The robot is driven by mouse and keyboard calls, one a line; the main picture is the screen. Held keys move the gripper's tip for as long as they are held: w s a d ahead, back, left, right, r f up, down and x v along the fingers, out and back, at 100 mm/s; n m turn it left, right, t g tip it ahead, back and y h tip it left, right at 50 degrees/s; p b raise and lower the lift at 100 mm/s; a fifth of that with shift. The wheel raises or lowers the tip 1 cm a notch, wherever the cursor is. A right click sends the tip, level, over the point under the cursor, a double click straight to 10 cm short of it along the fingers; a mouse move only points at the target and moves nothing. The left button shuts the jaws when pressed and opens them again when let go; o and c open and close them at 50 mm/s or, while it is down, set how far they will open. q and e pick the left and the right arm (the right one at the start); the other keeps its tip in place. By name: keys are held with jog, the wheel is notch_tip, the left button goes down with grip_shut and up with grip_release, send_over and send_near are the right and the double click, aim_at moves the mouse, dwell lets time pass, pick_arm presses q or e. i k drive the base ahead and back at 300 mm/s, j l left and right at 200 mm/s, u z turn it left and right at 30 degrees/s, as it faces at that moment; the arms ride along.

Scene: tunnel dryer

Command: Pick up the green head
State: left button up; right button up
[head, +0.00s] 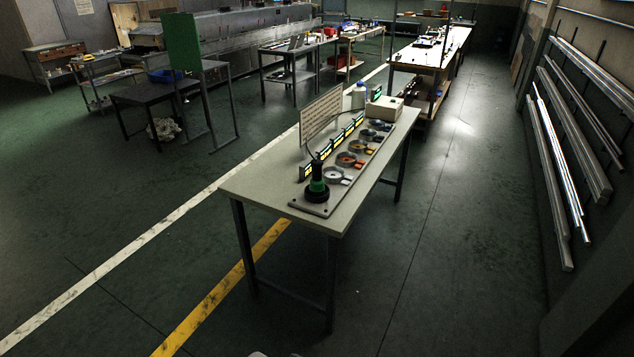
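A long pale-topped table (265,180) stands in the middle of the head view. A grey board (313,207) lies along it and bears a row of round grey holders with small coloured parts. At the board's near end stands an upright black piece with a green band (317,186) on a wide black base. A small green part (388,127) shows at the far end of the row. The parts are too small to tell which is the green head. Neither gripper is in view.
The floor around the table is clear. Metal bars (570,130) hang on the right wall. Other benches stand behind.

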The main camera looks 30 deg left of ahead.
aim_at(316, 188)
jog(key=i+j+u, duration=0.15)
jog(key=i, duration=0.3)
jog(key=i+j+u, duration=0.15)
jog(key=i, duration=0.35)
jog(key=i+j+u, duration=0.15)
jog(key=i, duration=0.3)
jog(key=u, duration=1.8)
